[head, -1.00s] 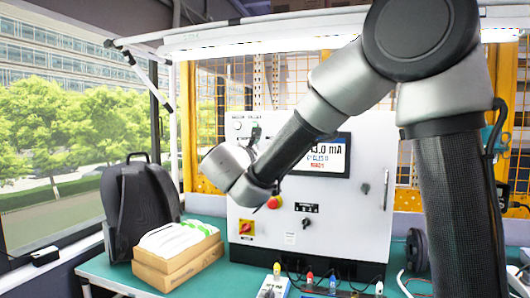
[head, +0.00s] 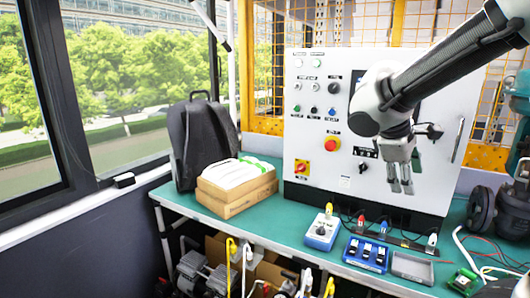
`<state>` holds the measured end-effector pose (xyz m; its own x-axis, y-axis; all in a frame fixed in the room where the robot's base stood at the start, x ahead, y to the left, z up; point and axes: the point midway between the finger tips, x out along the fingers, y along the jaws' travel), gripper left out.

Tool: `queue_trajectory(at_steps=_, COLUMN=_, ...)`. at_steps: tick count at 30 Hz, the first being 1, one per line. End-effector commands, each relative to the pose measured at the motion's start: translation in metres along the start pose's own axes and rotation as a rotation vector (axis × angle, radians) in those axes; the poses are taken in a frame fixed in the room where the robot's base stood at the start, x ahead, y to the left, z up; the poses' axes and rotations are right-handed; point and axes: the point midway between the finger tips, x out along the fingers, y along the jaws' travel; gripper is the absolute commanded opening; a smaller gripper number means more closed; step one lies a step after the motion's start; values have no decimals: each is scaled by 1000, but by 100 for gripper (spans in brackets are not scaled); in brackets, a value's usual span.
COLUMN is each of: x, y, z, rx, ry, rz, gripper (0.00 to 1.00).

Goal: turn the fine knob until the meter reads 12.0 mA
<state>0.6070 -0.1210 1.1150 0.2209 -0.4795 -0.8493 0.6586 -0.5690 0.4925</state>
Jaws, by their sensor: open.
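A white control cabinet (head: 310,160) stands at the back of the bench. Its meter display (head: 357,80) is mostly hidden behind my arm, and I cannot read it. The cabinet has a black knob (head: 333,88) at upper middle and a black rotary switch (head: 363,168) lower down. A small blue box (head: 322,231) with a dark knob on top sits on the bench in front. I cannot tell which of these is the fine knob. My gripper (head: 401,190) points down, open and empty, in front of the cabinet's lower right and right of the rotary switch.
A red stop button (head: 331,144) and a red-yellow switch (head: 301,168) are on the cabinet. A blue tray (head: 366,255), a grey tray (head: 412,268) and plugged leads crowd the bench front. Boxes (head: 237,190) and a backpack (head: 200,140) stand left.

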Motion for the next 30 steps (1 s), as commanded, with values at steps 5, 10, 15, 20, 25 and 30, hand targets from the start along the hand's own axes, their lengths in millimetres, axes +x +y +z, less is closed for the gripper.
queue_trajectory(at_steps=5, x=-4, y=-72, z=70, rx=512, ry=168, rz=-374, gripper=51)
queue_trajectory(at_steps=10, x=-19, y=-90, z=102, rx=781, ry=293, rz=-466, gripper=51)
queue_trajectory(at_steps=15, x=-25, y=-79, z=124, rx=874, ry=334, rz=-421, gripper=51)
queue_trajectory(at_steps=20, x=-24, y=-78, z=125, rx=883, ry=328, rz=-420, gripper=51)
queue_trajectory(at_steps=25, x=-24, y=-78, z=125, rx=881, ry=327, rz=-420, gripper=51)
queue_trajectory(at_steps=30, x=-24, y=-78, z=125, rx=880, ry=327, rz=-420, gripper=51)
